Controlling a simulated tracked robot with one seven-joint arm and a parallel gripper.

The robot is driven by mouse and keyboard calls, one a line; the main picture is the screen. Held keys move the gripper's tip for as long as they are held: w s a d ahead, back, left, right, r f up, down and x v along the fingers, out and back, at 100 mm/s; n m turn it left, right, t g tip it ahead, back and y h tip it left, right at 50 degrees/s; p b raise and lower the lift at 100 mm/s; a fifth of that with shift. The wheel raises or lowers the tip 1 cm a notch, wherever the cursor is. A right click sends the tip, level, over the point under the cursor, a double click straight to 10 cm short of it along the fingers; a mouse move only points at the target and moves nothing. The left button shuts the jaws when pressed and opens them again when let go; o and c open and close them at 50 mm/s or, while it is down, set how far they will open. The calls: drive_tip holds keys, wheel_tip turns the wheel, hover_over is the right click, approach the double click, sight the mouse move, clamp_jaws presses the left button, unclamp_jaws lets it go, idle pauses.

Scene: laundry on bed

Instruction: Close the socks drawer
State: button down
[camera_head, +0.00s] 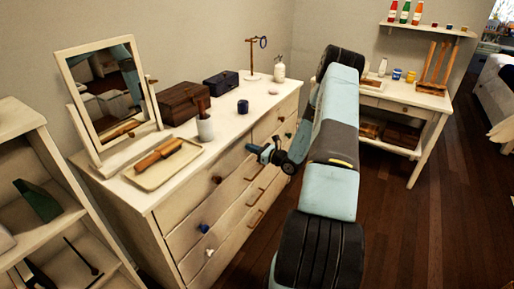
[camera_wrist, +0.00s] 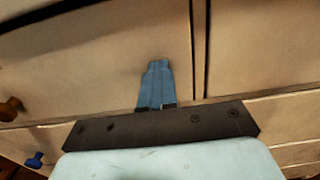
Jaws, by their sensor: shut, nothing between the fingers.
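A pale wooden dresser (camera_head: 183,240) stands left of my arm in the head view, with several drawers in its front. No label shows which drawer is for socks. Its front has a brown knob (camera_head: 215,180), a blue knob (camera_head: 204,228), a white knob (camera_head: 209,252) and bar handles. My gripper (camera_head: 257,149) is by the upper part of the dresser front. In the wrist view my gripper's blue fingers (camera_wrist: 158,70) are shut and empty, in front of a drawer front (camera_wrist: 95,65). Whether they touch it is unclear. A dark gap runs along that front's top edge.
On the dresser top stand a mirror (camera_head: 107,92), a tray (camera_head: 160,176), a cup (camera_head: 205,128) and a brown box (camera_head: 184,102). Shelves (camera_head: 40,195) stand at left, and a side table (camera_head: 425,102) behind my arm. The floor at right is clear.

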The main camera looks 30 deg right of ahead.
drive_tip(key=v, duration=1.4)
drive_tip(key=s+a+r+n+g+y, duration=0.1)
drive_tip(key=s+a+r+n+g, duration=0.2)
drive_tip(key=a+r+n+g, duration=0.65)
drive_tip(key=s+a+r+n+g+y, duration=0.1)
drive_tip(key=s+a+r+n+g, duration=0.45)
drive_tip(key=a+r, duration=0.75)
drive_tip(key=s+a+r+n+t+h, duration=0.2)
drive_tip(key=s+r+n+t+h, duration=0.3)
drive_tip(key=s+r+n+h, duration=0.6)
drive_tip(key=shift+s+a+r+n, duration=0.35)
drive_tip(key=shift+s+r+n, duration=1.45)
drive_tip(key=shift+s+r, duration=2.8)
drive_tip(key=shift+s+f, duration=0.3)
